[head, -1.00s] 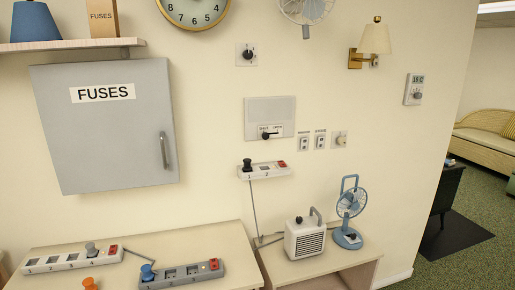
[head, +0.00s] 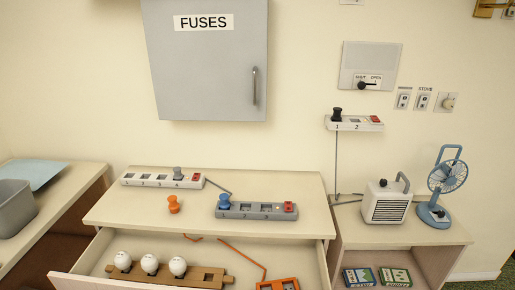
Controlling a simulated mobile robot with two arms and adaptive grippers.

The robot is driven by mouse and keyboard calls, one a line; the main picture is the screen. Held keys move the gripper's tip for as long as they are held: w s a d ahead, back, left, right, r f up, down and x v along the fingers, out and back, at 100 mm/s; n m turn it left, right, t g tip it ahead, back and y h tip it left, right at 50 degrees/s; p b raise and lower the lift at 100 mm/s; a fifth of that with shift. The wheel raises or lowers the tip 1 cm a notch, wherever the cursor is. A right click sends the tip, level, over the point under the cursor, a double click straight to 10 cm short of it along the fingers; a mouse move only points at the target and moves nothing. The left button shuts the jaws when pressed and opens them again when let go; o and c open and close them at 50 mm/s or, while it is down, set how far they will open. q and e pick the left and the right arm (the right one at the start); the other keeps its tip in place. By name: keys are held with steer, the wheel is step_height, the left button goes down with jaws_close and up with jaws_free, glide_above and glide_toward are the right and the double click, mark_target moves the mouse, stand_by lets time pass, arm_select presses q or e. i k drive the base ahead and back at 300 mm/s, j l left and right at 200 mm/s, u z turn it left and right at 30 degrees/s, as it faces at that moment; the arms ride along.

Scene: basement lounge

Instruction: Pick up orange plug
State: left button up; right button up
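The orange plug (head: 174,204) stands loose on the cabinet's wooden top (head: 290,185), in front of a white power strip (head: 150,180) and left of a grey power strip (head: 262,211). A grey plug (head: 178,173) sits in the white strip's right end. A blue plug (head: 224,201) sits in the grey strip's left end. An orange cord (head: 245,258) runs in the open drawer to an orange socket block (head: 278,284) at the bottom edge. Neither of my grippers shows in the head view.
The drawer (head: 95,250) below is pulled open, with a wooden holder carrying white bulbs (head: 150,264). A heater (head: 386,203) and a blue fan (head: 440,190) stand on the right cabinet. A grey bin (head: 14,207) is at left. A wall-mounted strip (head: 354,123) holds a black plug.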

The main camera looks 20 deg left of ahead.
mark_target(174, 206)
steer(key=u, duration=1.25)
